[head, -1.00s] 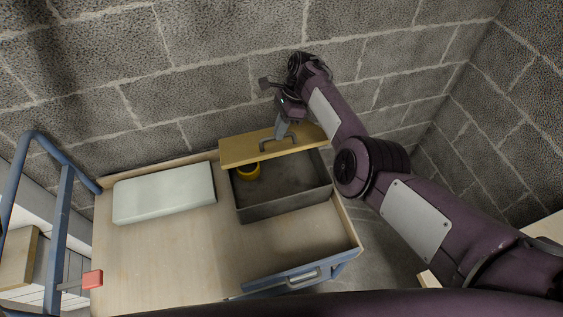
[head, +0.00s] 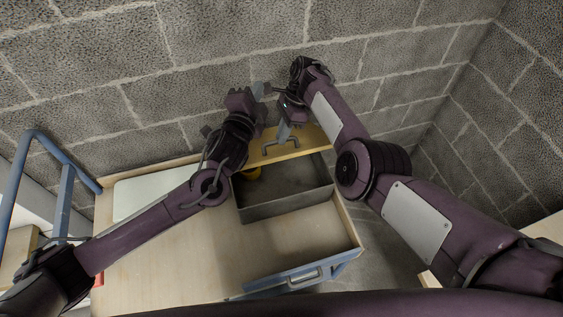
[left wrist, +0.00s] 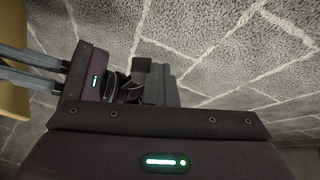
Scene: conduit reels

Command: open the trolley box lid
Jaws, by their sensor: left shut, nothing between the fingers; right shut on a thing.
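The trolley box (head: 287,207) is an open-topped grey box on the trolley. Its yellow lid (head: 312,141) stands tilted up along the back side, leaving the inside visible. My right gripper (head: 284,132) is shut on the lid's grey handle (head: 281,142). In the left wrist view, the right gripper's grey fingers (left wrist: 35,68) reach to the yellow lid (left wrist: 12,75) at the left edge. My left gripper (head: 260,89) is shut and empty, above the lid and close beside the right gripper.
A pale flat case (head: 140,192) lies on the wooden trolley top (head: 190,255), partly covered by my left arm. Blue trolley rails (head: 62,200) stand at left. A block wall (head: 210,60) rises close behind.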

